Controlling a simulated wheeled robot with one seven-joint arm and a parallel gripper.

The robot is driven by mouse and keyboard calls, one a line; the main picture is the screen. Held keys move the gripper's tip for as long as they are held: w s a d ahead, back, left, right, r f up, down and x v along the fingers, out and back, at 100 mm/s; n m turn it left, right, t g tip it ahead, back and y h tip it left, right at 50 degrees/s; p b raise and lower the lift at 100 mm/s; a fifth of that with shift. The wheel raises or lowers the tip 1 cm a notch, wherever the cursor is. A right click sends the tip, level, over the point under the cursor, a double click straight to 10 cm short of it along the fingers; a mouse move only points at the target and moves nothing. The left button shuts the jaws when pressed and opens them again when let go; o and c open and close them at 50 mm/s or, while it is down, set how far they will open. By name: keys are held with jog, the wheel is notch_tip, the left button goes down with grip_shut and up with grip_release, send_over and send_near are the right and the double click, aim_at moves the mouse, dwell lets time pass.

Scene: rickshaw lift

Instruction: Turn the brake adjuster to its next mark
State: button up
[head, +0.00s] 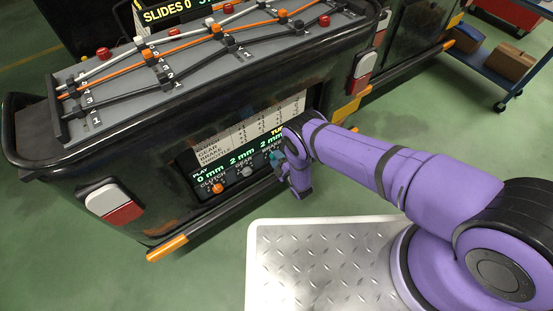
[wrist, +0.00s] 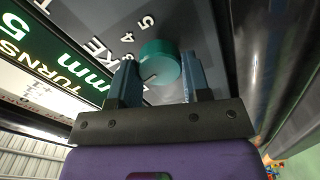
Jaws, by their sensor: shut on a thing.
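The brake adjuster is a round teal knob (wrist: 160,63) on the dark panel, below numbered marks, with part of the word BRAKE beside it in the wrist view. My gripper (wrist: 161,76) has one blue finger on each side of the knob and is shut on it. The fingers hide part of the knob's rim, so I cannot tell which mark it points to. In the head view my gripper (head: 282,161) is at the right end of the row of adjusters and mostly covers the knob.
An orange clutch knob (head: 217,188) and a grey knob (head: 247,171) sit to the left on the same panel. A printed chart (head: 250,128) is above. An orange bar (head: 167,249) juts out low on the left.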

jog(key=shift+n, duration=0.6)
jog(key=o, duration=0.9)
jog(key=v, duration=1.1)
jog(key=shift+w, duration=0.1)
